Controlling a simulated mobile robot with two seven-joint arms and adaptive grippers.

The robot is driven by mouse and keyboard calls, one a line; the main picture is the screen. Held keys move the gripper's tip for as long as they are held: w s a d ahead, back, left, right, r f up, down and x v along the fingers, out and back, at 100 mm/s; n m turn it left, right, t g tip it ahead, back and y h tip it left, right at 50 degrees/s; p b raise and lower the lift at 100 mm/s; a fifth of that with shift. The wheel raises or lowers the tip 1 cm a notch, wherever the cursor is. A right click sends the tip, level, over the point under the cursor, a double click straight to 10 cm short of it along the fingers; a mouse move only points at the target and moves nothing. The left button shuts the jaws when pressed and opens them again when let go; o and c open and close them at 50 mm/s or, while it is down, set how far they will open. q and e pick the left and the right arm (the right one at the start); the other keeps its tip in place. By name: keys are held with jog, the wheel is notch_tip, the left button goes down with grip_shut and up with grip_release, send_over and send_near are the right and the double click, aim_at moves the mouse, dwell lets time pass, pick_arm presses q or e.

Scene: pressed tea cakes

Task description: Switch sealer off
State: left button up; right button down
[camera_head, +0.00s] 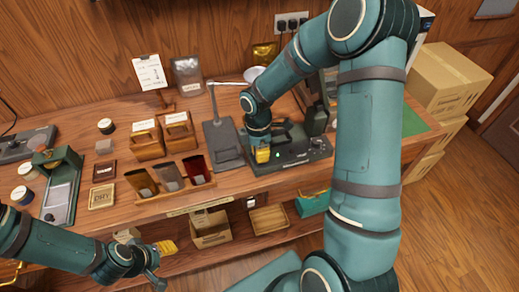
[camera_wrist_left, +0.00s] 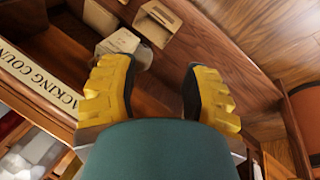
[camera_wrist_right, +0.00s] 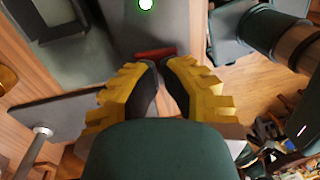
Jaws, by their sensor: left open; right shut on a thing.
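The sealer (camera_head: 305,152) is a dark machine on the right part of the counter, with a lit green lamp on its front. In the right wrist view its lamp (camera_wrist_right: 146,4) glows green, and a red switch (camera_wrist_right: 155,53) sits below the lamp on the grey casing. My right gripper (camera_head: 263,155) is at the sealer's front left; its yellow fingers (camera_wrist_right: 160,66) are drawn close together at the red switch, and their tips partly hide the contact. My left gripper (camera_head: 160,262) is open and empty, low in front of the counter; its fingers (camera_wrist_left: 160,85) are wide apart.
A dark flat stand with a pole (camera_head: 222,140) is left of the sealer. Three open pouches (camera_head: 170,177) stand at the counter's front edge. Cardboard boxes (camera_head: 445,80) are stacked at right. A shelf below holds an open carton (camera_head: 210,237) and a wooden tray (camera_head: 268,220).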

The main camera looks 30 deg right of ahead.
jog(key=b, duration=0.2)
jog(key=f+t+b, duration=0.1)
jog(key=shift+s+t+b, duration=0.25)
jog(key=shift+t+b, duration=0.05)
jog(key=shift+b, duration=0.05)
jog(key=shift+s+a+t+h+b, duration=0.15)
jog(key=shift+t+h+b, duration=0.2)
jog(key=shift+b, duration=0.35)
pick_arm(q)
jog(key=f, duration=0.1)
jog(key=s+f, duration=0.1)
jog(key=f, duration=0.3)
jog(key=shift+s+d, duration=0.15)
jog(key=shift+s, duration=0.15)
jog(key=shift+r, duration=0.1)
pick_arm(e)
jog(key=shift+s, duration=0.1)
pick_arm(q)
jog(key=shift+s+r+p, duration=0.15)
jog(key=shift+r+p, duration=0.15)
jog(key=shift+p, duration=0.05)
pick_arm(e)
jog(key=shift+w+r, duration=0.1)
jog(key=shift+w, duration=0.6)
jog(key=shift+d, duration=0.2)
jog(key=shift+w, duration=0.1)
